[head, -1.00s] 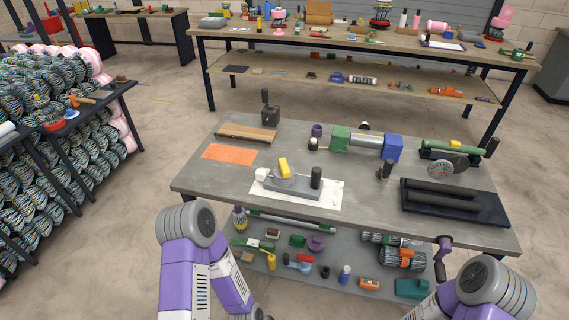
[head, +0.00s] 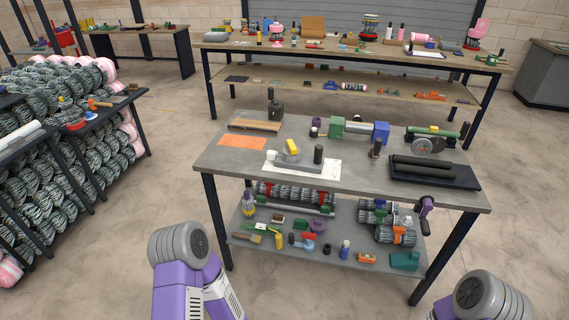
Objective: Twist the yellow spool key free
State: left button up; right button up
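The yellow spool key (head: 292,146) is a small yellow block-like piece. It stands tilted on a grey fixture (head: 287,157), which lies on a white sheet (head: 305,170) on the grey workbench. A dark upright cylinder (head: 318,154) stands at the right end of the fixture. How the key is seated in the fixture is too small to tell. My two purple and grey arms come in at the bottom left and bottom right, well short of the bench. Neither gripper shows in the head view.
The workbench (head: 215,166) also carries an orange sheet (head: 242,142), a green and blue roller device (head: 359,129) and a black tray (head: 455,180) with dark rods. Its lower shelf holds several tools. Wire rolls (head: 60,160) are stacked at the left. Floor before the bench is clear.

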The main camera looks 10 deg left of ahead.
aim_at(292, 147)
jog(key=z, duration=0.6)
jog(key=k, duration=0.15)
jog(key=u, duration=1.6)
jog(key=i, duration=0.9)
jog(key=z, duration=0.15)
